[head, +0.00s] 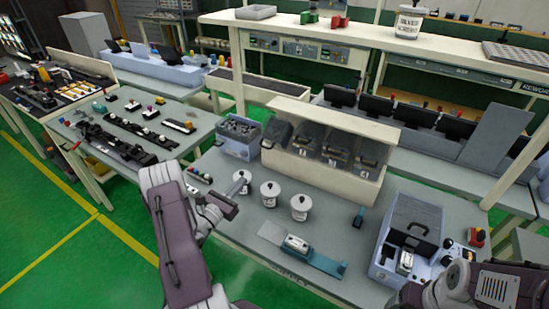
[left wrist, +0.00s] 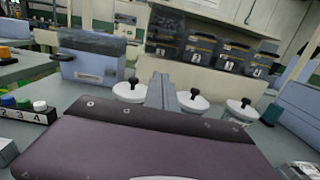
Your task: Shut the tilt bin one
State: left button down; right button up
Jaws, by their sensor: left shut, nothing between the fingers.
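The tilt bins sit in a row in a cream cabinet (head: 318,182) at the back of the bench. The leftmost one, tilt bin one (head: 276,133), appears to be tipped forward out of the row. In the left wrist view tilt bin one (left wrist: 164,50) is at the left end, and the other bins (left wrist: 228,60) stand beside it.
A blue-grey crate (head: 238,141) is left of the cabinet. A row of coloured buttons (head: 199,176) lies near my left gripper. An open blue case (head: 411,235) stands at the right.

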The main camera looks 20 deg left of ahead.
pick_arm(q)
jog(key=w+d+r+p, duration=0.1)
jog(key=w+r+p, duration=0.3)
jog(key=w, duration=0.8)
jog(key=shift+w, duration=0.25)
pick_arm(e)
notch_tip(320, 180, up, 4)
jog(key=shift+w, duration=0.1)
